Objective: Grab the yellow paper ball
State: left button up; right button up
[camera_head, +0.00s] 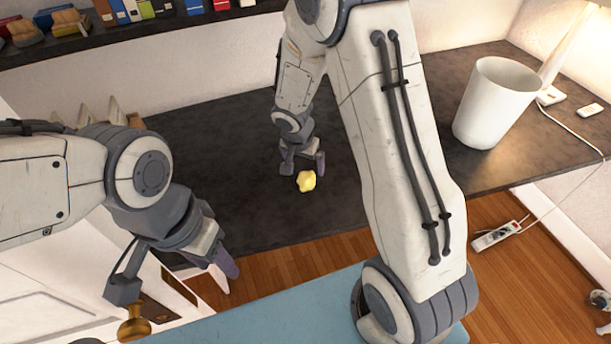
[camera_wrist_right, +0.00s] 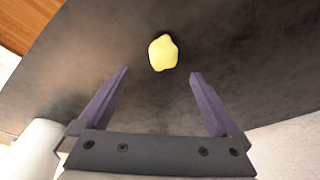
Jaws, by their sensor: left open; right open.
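The yellow paper ball (camera_head: 306,181) is small and crumpled and lies on the dark desk top (camera_head: 240,210). My right gripper (camera_head: 303,165) is just behind the ball in the head view, low over the desk. In the right wrist view the ball (camera_wrist_right: 163,53) lies beyond the fingertips, roughly centred between the two open purple fingers of the right gripper (camera_wrist_right: 158,75). Nothing is between those fingers. My left gripper (camera_head: 175,275) is open and empty at the lower left, apart from the ball, near the desk's front edge.
A white bin (camera_head: 490,105) stands on the right of the desk, beside a lit lamp and cables. A shelf with books (camera_head: 140,10) is at the back. A power strip (camera_head: 496,236) lies at lower right. The desk around the ball is clear.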

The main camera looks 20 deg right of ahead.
aim_at(306, 175)
jog(key=b+x, duration=0.1)
jog(key=x, duration=0.4)
jog(key=shift+w+x, duration=0.2)
jog(key=shift+x, duration=1.15)
jog(key=shift+w+x, duration=0.15)
jog(key=shift+x, duration=1.2)
jog(key=shift+a+r, duration=0.1)
jog(key=shift+a, duration=0.05)
jog(key=c, duration=1.3)
